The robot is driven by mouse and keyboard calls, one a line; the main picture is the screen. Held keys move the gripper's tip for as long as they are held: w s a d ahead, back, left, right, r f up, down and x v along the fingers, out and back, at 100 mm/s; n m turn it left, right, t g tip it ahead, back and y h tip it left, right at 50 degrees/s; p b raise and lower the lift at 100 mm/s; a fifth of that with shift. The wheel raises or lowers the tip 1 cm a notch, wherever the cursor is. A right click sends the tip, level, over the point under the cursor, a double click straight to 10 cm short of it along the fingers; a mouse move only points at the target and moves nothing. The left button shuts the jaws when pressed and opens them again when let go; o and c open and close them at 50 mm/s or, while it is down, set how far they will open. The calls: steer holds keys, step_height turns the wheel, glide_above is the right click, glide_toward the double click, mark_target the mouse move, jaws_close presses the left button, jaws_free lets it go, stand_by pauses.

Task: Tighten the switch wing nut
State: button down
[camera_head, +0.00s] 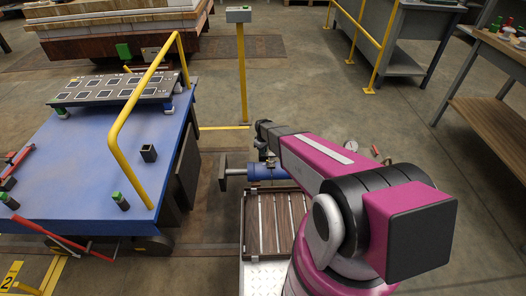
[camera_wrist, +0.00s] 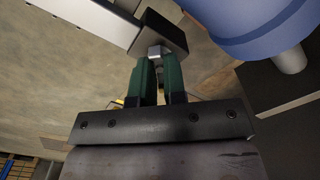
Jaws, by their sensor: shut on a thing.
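In the wrist view, the two green fingers of my gripper (camera_wrist: 158,62) are closed on a small light-grey metal piece, the wing nut (camera_wrist: 155,51). The nut sits at a dark block (camera_wrist: 163,30) on the end of a pale bar (camera_wrist: 92,22). Its wings are mostly hidden between the fingertips. In the head view, my magenta arm reaches over the area, and its dark wrist hides most of the gripper and the nut. A blue cylinder (camera_head: 266,172) lies just below the wrist there; a large blue rounded body (camera_wrist: 255,25) is close on the right in the wrist view.
A blue cart (camera_head: 85,150) with a yellow rail (camera_head: 130,95) stands at left. A yellow post with a grey box (camera_head: 239,14) rises behind my wrist. A slatted dark-wood platform (camera_head: 268,225) lies below the arm. A wooden bench (camera_head: 490,115) stands at right. The floor between is clear.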

steer(key=m, duration=0.4)
steer(key=shift+m, duration=2.6)
steer(key=c, duration=1.2)
jaws_free()
step_height(320, 180, up, 11)
steer(key=shift+f, duration=0.1)
steer(key=s+d+r, duration=0.5)
steer(key=s+r, duration=0.1)
steer(key=s, duration=0.1)
steer(key=s+d+r, duration=0.5)
steer(key=s+r, duration=0.1)
steer(key=s, duration=0.2)
steer(key=s+d+r, duration=0.5)
steer(key=s+r, duration=0.1)
steer(key=s, duration=0.1)
steer(key=shift+s+r, duration=0.15)
steer(key=shift+r, duration=0.15)
